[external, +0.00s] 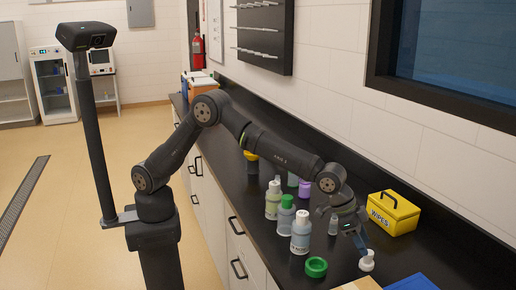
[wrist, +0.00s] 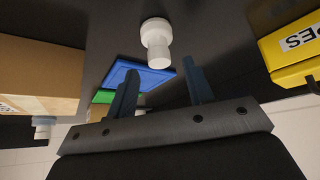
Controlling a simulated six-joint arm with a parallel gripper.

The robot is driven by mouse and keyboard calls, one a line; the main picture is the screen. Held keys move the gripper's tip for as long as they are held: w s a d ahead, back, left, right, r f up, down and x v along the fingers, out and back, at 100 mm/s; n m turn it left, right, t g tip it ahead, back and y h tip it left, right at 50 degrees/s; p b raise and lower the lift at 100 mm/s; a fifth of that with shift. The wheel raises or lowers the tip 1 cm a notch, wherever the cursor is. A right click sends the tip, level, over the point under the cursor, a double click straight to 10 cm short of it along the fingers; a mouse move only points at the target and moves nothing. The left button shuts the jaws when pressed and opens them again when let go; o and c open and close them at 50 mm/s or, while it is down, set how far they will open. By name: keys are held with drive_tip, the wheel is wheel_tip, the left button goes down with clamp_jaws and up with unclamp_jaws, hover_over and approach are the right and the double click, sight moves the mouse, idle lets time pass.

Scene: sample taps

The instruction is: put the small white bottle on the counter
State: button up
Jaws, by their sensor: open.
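A small white bottle (external: 366,262) with a round white top is near the front right of the black counter (external: 342,278). It also shows in the wrist view (wrist: 157,45), just beyond the fingertips and roughly centred between them. My gripper (external: 361,246) is open, with its blue-grey fingers close above the bottle in the external view. The fingers (wrist: 157,70) also show apart in the wrist view, with nothing clamped between them. I cannot tell whether a finger touches the bottle. The bottle's lower part is partly hard to see.
A yellow wipes box (external: 393,213) stands right of my gripper, by the wall. A green ring-shaped lid (external: 316,267), a white-capped bottle (external: 301,233) and several other bottles stand to the left. A blue flat item (external: 412,283) and a cardboard box (wrist: 40,75) are nearby.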

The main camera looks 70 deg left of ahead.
drive_tip(key=v, duration=0.9)
drive_tip(key=x, duration=1.2)
drive_tip(key=shift+f, duration=0.1)
wheel_tip(320, 180, up, 2)
drive_tip(key=shift+r, duration=0.85)
